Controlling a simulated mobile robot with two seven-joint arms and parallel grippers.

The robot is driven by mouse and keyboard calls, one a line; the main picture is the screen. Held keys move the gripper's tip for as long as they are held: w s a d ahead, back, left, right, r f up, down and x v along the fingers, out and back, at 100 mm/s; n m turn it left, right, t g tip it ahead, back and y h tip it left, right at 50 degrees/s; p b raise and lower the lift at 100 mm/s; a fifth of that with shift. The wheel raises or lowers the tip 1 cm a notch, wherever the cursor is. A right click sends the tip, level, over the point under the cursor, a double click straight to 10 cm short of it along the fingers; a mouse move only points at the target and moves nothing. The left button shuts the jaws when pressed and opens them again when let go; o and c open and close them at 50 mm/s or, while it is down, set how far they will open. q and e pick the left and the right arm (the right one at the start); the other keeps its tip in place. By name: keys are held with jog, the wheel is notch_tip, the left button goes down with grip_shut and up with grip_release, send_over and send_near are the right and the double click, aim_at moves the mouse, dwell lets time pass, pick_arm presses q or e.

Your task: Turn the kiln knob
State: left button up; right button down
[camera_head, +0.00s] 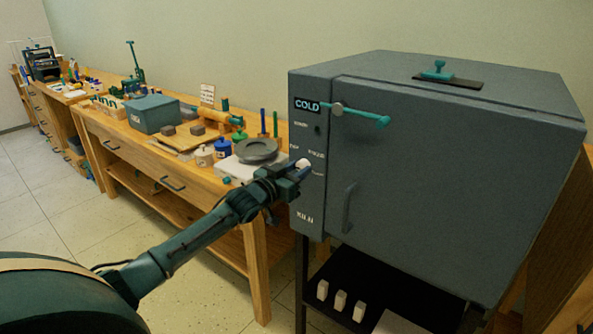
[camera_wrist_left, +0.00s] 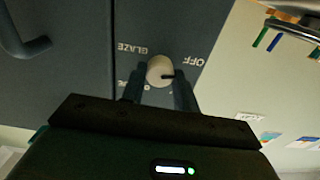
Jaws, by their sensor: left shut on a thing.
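The kiln (camera_head: 440,170) is a large grey box with a "COLD" sign and dial lettering on its front left panel. The kiln knob (camera_wrist_left: 160,70) is a pale round knob with a dark pointer mark, between "GLAZE" and "OFF" lettering in the left wrist view. It also shows as a white spot at the gripper tip in the head view (camera_head: 303,164). My left gripper (camera_head: 298,170) reaches the panel, with its fingers on either side of the knob and shut on it. In the left wrist view the fingers (camera_wrist_left: 158,82) cover part of the lettering. My right gripper is not in view.
The kiln door handle (camera_head: 349,207) and a teal latch lever (camera_head: 355,115) stick out right of the knob. A wooden workbench (camera_head: 190,180) with pottery things stands left of the kiln. White blocks (camera_head: 340,300) stand on a shelf below the kiln.

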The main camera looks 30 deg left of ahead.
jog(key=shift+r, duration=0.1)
pick_arm(q)
jog(key=shift+m+p, duration=0.3)
jog(key=shift+m, duration=0.4)
jog(key=m, duration=0.2)
jog(key=shift+m+p, duration=0.3)
jog(key=shift+p, duration=0.1)
jog(key=m, duration=0.3)
jog(key=shift+m+p, duration=0.3)
jog(key=m, duration=0.4)
jog(key=shift+m, duration=0.4)
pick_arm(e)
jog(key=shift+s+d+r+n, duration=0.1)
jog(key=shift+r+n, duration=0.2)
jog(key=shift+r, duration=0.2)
pick_arm(q)
jog(key=o, duration=1)
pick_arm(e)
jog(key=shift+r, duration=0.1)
